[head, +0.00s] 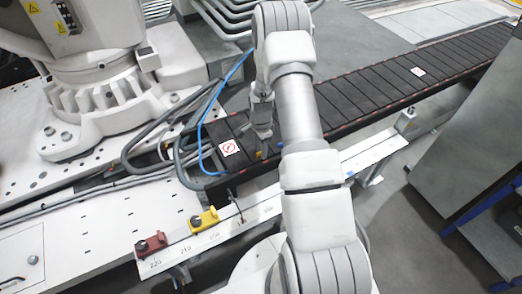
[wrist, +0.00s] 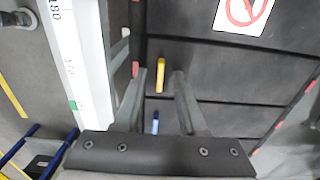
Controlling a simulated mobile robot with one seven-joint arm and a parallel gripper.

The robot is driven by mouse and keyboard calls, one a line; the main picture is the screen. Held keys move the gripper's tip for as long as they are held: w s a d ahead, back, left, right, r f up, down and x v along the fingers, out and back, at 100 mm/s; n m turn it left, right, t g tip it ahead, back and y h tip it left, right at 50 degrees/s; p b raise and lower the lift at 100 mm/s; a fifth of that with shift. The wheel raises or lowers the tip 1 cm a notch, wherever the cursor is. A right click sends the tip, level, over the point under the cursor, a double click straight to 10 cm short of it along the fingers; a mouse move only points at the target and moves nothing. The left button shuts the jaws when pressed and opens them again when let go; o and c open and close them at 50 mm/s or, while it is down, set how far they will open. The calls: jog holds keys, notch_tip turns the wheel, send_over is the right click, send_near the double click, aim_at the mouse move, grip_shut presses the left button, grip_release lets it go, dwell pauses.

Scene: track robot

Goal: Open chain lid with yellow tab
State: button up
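The black cable chain (head: 350,98) runs diagonally across the head view, with its lids shut. In the wrist view, a small yellow tab (wrist: 160,75) sits on a dark chain lid (wrist: 225,72), near the lid's left edge. The tab also shows small in the head view (head: 259,154). My gripper (wrist: 161,75) is open, and its two fingers appear on either side of the yellow tab. I cannot tell whether they touch the lid. A blue tab (wrist: 155,122) on the neighbouring lid shows between the fingers. In the head view, my gripper (head: 262,138) is just above the chain's near end.
A red clamp (head: 150,244) and a yellow clamp (head: 204,220) sit on the white scaled rail (head: 260,211) beside the chain. A white prohibition sticker (head: 229,147) is on the chain end. Blue and grey cables (head: 205,125) loop left of my gripper. A grey cabinet (head: 470,150) stands right.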

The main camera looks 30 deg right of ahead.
jog(key=shift+c, duration=0.2)
grip_shut()
dwell(1.3)
